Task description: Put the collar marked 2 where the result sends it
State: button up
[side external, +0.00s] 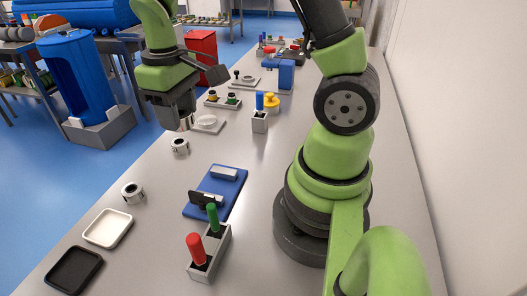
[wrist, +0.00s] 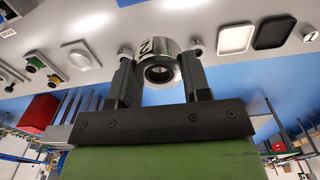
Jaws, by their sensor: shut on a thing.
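My gripper (wrist: 160,75) is shut on a silver collar (wrist: 171,48) marked 2, with one finger on each side of it. In the side view my gripper (side external: 184,118) is at the far left of the bench, holding the collar (side external: 186,124) beside a plate with a white round pad (side external: 207,121). Two other silver collars, a nearer one (side external: 132,192) and one close below my gripper (side external: 180,146), stand on the bench; their marks are not readable there. A white tray (side external: 108,229) and a black tray (side external: 74,269) lie at the front left.
A blue fixture (side external: 232,190) with a dark part sits mid-bench. A grey holder (side external: 222,243) carries a red and a green plug. A block with yellow and green buttons (side external: 222,103) and a grey holder with a blue piece (side external: 260,122) stand farther back.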

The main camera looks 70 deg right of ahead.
jog(key=s+d+f+m, duration=0.2)
jog(key=s+d+f, duration=0.15)
jog(key=d, duration=0.65)
jog(key=m, duration=0.2)
send_over(269, 149)
notch_tip(269, 149, down, 8)
jog(key=shift+f, duration=2.55)
jog(key=o, duration=1.1)
jog(key=shift+f, duration=0.15)
jog(key=shift+c, duration=0.2)
